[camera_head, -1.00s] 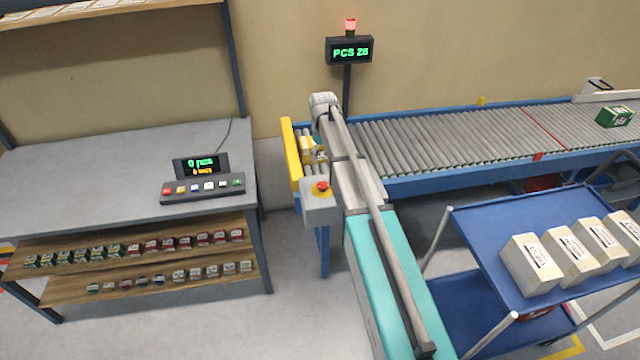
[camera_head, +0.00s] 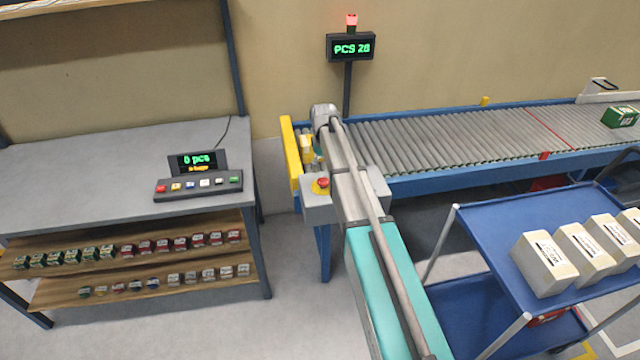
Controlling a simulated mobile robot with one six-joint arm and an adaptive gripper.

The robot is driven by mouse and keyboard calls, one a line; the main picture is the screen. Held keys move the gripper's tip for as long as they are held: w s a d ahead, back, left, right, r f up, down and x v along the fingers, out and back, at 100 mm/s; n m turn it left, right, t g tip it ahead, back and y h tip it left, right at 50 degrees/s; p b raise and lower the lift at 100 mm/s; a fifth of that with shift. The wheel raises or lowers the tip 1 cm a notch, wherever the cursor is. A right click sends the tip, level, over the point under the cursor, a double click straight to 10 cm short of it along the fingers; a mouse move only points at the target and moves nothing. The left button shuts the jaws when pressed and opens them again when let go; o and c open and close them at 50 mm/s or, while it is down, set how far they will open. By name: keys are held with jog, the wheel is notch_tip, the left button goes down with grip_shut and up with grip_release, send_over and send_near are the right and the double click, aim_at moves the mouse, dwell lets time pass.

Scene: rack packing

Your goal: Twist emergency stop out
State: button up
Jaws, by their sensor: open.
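The emergency stop is a red mushroom button (camera_head: 323,183) on a yellow disc, on top of a grey box (camera_head: 318,209) at the near left end of the roller conveyor. I cannot tell from its height whether it is pressed in or out. My arm reaches up from the bottom, across the conveyor end and just right of the button. My gripper (camera_head: 312,153) is small and partly hidden by the arm, just beyond the button and apart from it. It is open, and I see nothing held in it.
The roller conveyor (camera_head: 430,140) runs right, with a green box (camera_head: 620,117) at its far end. A blue cart (camera_head: 495,222) with several white boxes stands at right. A workbench (camera_head: 70,180) with a button panel (camera_head: 198,186) stands at left. A red lamp (camera_head: 351,22) tops the counter display (camera_head: 350,46).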

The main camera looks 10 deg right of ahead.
aim_at(323, 179)
jog(key=shift+f+b, duration=2.7)
jog(key=shift+f, duration=0.35)
